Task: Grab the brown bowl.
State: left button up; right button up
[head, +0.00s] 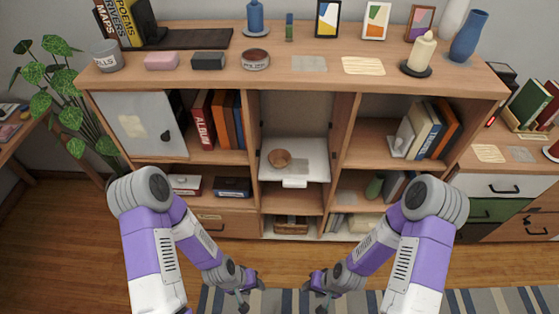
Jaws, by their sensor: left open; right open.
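A small round brown bowl (280,158) sits on a white pull-out board (309,174) in the middle bay of the wooden cabinet. My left gripper (246,297) is low in front of the cabinet, below and left of the bowl, open and empty. My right gripper (320,300) is low in front of the cabinet, below and right of the bowl, open and empty. Both are well apart from the bowl. Nothing covers the bowl in this view.
The cabinet top (285,84) carries a candle (423,52), a blue vase (468,37), a tin (255,60) and picture frames. Books (218,118) fill the bays on both sides. A plant (65,90) stands left. The floor before the cabinet is clear, with a striped rug (490,301).

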aim_at(280, 159)
jog(key=u, duration=3.45)
jog(key=k, duration=1.3)
jog(key=z, duration=1.8)
jog(key=i, duration=1)
